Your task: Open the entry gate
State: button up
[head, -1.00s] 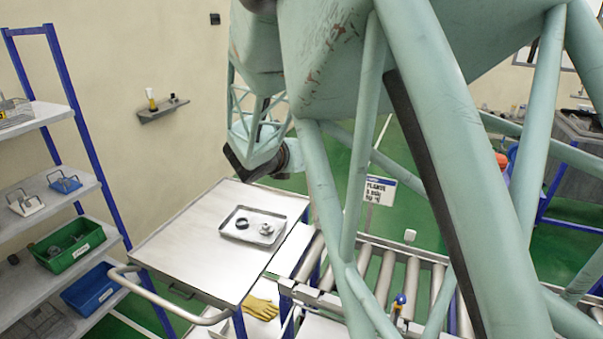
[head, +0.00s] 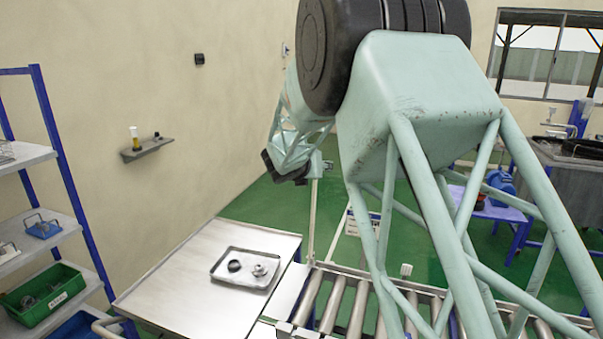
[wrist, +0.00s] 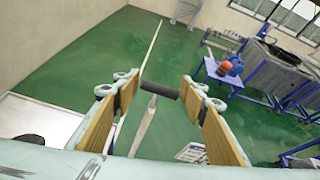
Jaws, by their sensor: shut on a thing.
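In the wrist view my gripper (wrist: 160,90) has its two tan-padded fingers on either side of a dark cylindrical grip (wrist: 158,91), shut on it. The grip sits across the top of a pale lever (wrist: 143,127), which runs down toward the bottom of the picture. In the head view my gripper (head: 314,166) is small and partly hidden behind my wrist. A thin pale bar (head: 314,205) stands below it, beside the roller conveyor (head: 335,300). I cannot make out the gate panel; my arm covers much of the conveyor.
A steel table (head: 190,285) at left carries a tray (head: 222,279) with two small round parts. A sign (head: 352,222) stands behind the conveyor. Blue-framed shelves (head: 50,150) are at far left, a wall shelf (head: 147,149) behind. Green floor (head: 255,205) is open beyond the table.

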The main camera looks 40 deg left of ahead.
jog(key=shift+w+a, duration=0.2)
jog(key=shift+w, duration=0.65)
jog(key=shift+f, duration=0.1)
jog(key=o, duration=1.1)
jog(key=shift+s, duration=0.1)
jog(key=shift+s+d+r, duration=0.15)
jog(key=shift+s+r, duration=0.2)
jog(key=shift+s, duration=0.25)
jog(key=v, duration=1)
jog(key=shift+s+d, duration=0.15)
jog(key=shift+s, duration=0.05)
jog(key=shift+r, duration=0.1)
